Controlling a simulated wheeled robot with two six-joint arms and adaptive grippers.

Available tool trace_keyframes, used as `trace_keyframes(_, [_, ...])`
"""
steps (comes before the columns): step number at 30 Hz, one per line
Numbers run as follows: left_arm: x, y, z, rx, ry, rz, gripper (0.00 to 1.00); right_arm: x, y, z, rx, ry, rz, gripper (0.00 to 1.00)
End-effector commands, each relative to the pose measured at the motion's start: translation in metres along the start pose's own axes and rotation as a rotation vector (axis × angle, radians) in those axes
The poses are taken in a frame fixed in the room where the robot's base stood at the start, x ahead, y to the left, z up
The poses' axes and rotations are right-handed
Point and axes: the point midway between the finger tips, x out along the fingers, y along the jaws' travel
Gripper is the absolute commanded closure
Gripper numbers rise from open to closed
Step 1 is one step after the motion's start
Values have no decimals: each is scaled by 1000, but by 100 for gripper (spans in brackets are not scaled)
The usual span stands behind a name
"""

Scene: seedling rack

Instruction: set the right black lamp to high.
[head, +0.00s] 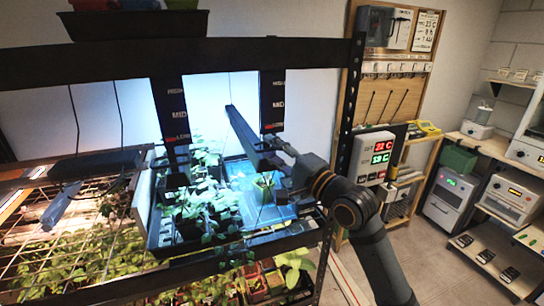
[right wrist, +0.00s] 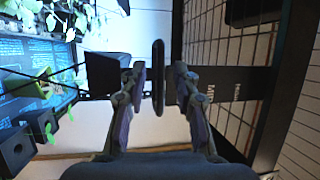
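The right black lamp (head: 246,135) is a long dark bar hanging on a thin cord over the plant tray. Beside it hangs a black upright strip (head: 272,98) lettered MID, with a red mark near its lower end. My right gripper (head: 273,149) is at the foot of this strip, by the lamp's near end. In the right wrist view its fingers (right wrist: 158,88) are open on either side of a narrow dark handle (right wrist: 158,75), with small gaps. The lettered strip (right wrist: 232,84) runs off to the right there. My left gripper is out of view.
A similar left strip (head: 174,115) and another dark lamp (head: 92,168) hang to the left. Below are a blue-lit tray (head: 230,240) with seedlings and a wire-mesh shelf (head: 40,225). A rack post (head: 350,110) and a temperature display box (head: 373,157) stand to the right.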

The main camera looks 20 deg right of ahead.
Motion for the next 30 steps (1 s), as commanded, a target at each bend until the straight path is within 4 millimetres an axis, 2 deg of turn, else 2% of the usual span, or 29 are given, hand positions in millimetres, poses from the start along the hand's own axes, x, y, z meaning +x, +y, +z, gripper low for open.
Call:
trace_keyframes(11, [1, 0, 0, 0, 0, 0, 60, 4, 0, 1, -1, -3, 1, 71])
trace_keyframes(15, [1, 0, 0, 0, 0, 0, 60, 4, 0, 1, -1, -2, 1, 90])
trace_keyframes(18, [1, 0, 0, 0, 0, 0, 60, 4, 0, 1, -1, -2, 1, 100])
trace_keyframes(30, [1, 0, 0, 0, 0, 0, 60, 4, 0, 1, 0, -2, 2, 100])
